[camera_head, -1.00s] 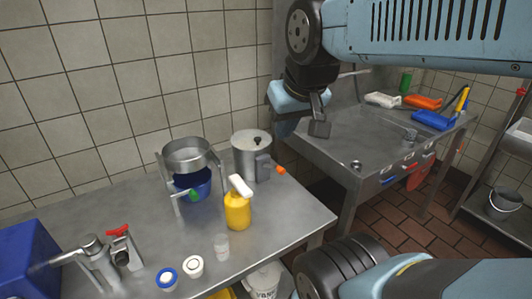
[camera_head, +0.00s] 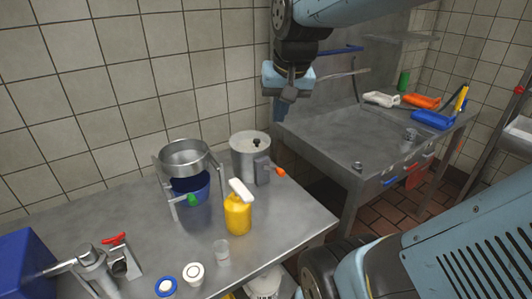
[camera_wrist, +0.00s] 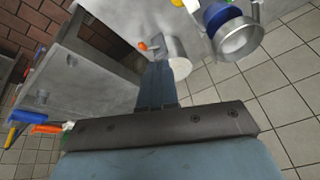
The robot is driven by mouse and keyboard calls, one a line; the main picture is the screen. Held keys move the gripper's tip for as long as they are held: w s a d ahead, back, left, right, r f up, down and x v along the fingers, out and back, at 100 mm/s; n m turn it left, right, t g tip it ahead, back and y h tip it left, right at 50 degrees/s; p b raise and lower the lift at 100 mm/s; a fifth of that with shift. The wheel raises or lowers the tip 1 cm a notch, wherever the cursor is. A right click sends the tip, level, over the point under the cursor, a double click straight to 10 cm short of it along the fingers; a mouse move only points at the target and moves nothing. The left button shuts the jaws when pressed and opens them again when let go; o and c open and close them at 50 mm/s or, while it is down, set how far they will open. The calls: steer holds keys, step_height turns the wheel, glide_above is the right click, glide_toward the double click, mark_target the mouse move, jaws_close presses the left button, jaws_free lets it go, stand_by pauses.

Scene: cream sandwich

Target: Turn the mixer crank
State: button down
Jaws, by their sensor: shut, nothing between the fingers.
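In the wrist view the mixer (camera_wrist: 180,57) and orange knob (camera_wrist: 143,46) show beyond my fingers. My gripper (camera_head: 282,112) is shut and empty, pointing down. It is in the air above and to the right of the mixer, apart from the crank.
A yellow bottle (camera_head: 238,214) with a white top stands in front of the mixer. A steel bowl on a stand (camera_head: 186,158), with a blue bowl (camera_head: 190,188) below, is to the left. A steel sink unit (camera_head: 335,135) is to the right. The air around the crank looks clear.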

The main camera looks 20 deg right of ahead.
steer(key=w+d+f+m+g+y, duration=0.1)
steer(key=w+d+f+m, duration=0.25)
steer(key=w, duration=0.25)
steer(key=w+d+f+m+g, duration=0.1)
steer(key=w+d+f+m, duration=0.25)
steer(key=w, duration=0.35)
steer(key=w+d+f+m+g+y, duration=0.1)
steer(key=w+d+f+m+g, duration=0.1)
steer(key=w+d+f, duration=0.3)
steer(key=w+d+f+m+y, duration=0.1)
steer(key=w+d+f+m, duration=0.4)
steer(key=f, duration=0.4)
steer(key=a+f+n, duration=0.1)
steer(key=a+f, duration=0.2)
steer(key=f, duration=0.9)
steer(key=shift+a+f+g, duration=0.15)
steer(key=shift+f+g, duration=0.05)
steer(key=shift+g, duration=0.1)
